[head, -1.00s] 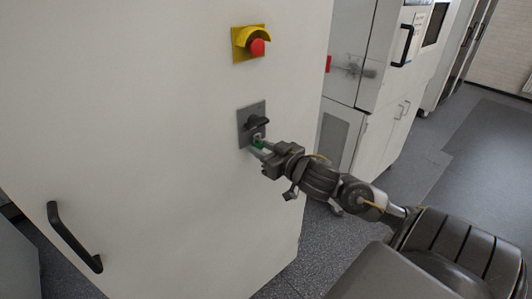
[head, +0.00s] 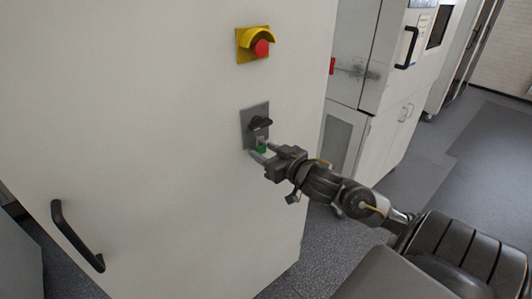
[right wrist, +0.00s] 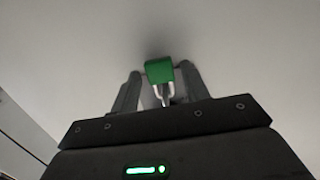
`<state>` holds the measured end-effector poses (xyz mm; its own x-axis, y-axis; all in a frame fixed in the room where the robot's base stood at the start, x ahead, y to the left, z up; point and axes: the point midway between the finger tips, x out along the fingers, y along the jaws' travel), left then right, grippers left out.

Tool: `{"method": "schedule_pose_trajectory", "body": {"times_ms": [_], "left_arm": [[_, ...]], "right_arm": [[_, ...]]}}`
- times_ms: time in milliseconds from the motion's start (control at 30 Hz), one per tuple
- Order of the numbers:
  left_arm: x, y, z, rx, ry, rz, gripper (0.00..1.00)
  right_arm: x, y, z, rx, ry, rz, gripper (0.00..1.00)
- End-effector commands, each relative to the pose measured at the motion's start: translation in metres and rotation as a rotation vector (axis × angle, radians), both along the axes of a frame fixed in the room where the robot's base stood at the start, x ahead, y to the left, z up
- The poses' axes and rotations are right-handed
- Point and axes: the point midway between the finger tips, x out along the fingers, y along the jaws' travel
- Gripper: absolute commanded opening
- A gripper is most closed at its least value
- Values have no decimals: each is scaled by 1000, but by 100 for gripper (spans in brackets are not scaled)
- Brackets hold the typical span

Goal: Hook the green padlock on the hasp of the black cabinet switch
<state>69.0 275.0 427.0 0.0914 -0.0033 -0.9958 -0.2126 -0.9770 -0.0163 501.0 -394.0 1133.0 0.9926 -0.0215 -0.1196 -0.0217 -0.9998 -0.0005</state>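The black cabinet switch (head: 260,122) sits on a grey plate on the white cabinet's face. The green padlock (head: 261,149) hangs just below its knob, at the hasp (head: 261,136). In the right wrist view the padlock (right wrist: 159,71) shows its green body and silver shackle, with a grey piece at the shackle. The exact fit of shackle and hasp is too small to tell. My right gripper (head: 260,151) is open around the padlock; its fingers (right wrist: 160,82) stand on both sides with gaps to the body. My left gripper is not in view.
A red emergency stop button (head: 261,48) in a yellow housing sits above the switch. A black door handle (head: 75,236) sticks out at lower left. Other white cabinets (head: 385,85) stand behind at right. The floor at right is clear.

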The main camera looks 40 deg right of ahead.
Motion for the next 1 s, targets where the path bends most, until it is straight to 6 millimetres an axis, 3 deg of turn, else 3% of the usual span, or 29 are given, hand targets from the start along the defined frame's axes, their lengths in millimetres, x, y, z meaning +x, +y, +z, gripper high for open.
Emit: {"method": "schedule_pose_trajectory", "body": {"times_ms": [367,600,700,1000], "left_arm": [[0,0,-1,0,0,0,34],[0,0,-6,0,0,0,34],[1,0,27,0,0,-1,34],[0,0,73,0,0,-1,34]], "right_arm": [[-2,0,-1,-1,1,0,56],[-31,1,1,-3,3,2,56],[-39,2,12,12,9,4,56],[-82,1,15,5,6,-4,56]]}}
